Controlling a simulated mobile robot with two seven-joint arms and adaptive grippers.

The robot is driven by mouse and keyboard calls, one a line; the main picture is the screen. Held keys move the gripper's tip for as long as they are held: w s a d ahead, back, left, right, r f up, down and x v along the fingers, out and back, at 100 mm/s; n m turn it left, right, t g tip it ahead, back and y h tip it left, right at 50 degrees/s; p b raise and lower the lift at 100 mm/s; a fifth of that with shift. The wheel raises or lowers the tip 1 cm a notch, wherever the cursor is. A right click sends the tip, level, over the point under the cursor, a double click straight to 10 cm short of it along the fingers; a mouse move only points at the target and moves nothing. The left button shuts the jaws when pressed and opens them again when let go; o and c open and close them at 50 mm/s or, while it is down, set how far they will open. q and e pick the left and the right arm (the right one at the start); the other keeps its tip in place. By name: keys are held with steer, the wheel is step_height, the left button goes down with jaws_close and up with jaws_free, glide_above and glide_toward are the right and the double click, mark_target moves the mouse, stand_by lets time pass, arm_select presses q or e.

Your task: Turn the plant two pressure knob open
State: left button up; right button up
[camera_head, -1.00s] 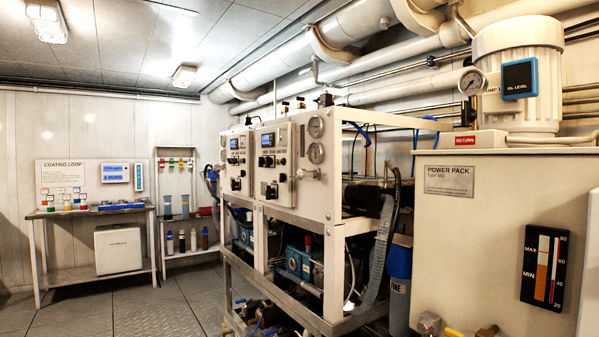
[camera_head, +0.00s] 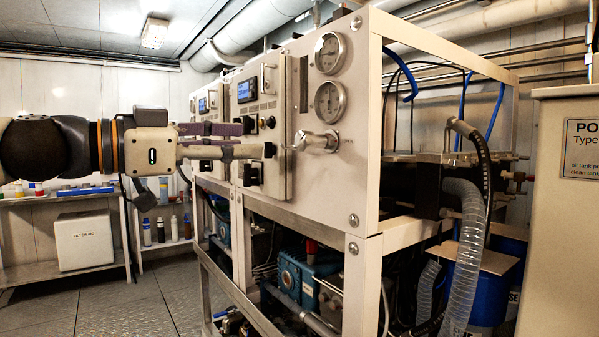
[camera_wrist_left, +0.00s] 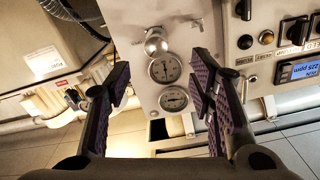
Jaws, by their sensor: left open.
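The pressure knob (camera_head: 316,141) is a silver, rounded handle on the white front panel of the nearer watermaker unit, below two round gauges. My left gripper (camera_head: 259,140) reaches in from the left, level with the knob. Its purple-padded fingers are apart and empty, with a visible gap between their tips and the knob. In the left wrist view the knob (camera_wrist_left: 156,42) appears beyond and between the open fingertips (camera_wrist_left: 162,66), in front of the panel. I cannot tell the knob's turned position. My right gripper is not in view.
Two gauges (camera_head: 329,102) sit close above the knob. A control box (camera_head: 262,125) with a display and switches stands out from the panel just left of it. The open metal frame (camera_head: 367,150) is to the right. Floor at left (camera_head: 110,305) is clear.

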mark_target(300, 141)
arm_select(q)
steer(key=x, duration=1.1)
steer(key=shift+s+d+r+p, duration=0.15)
steer(key=shift+d+r+p, duration=0.05)
steer(key=shift+d+p, duration=0.25)
steer(key=shift+c, duration=0.4)
jaws_close()
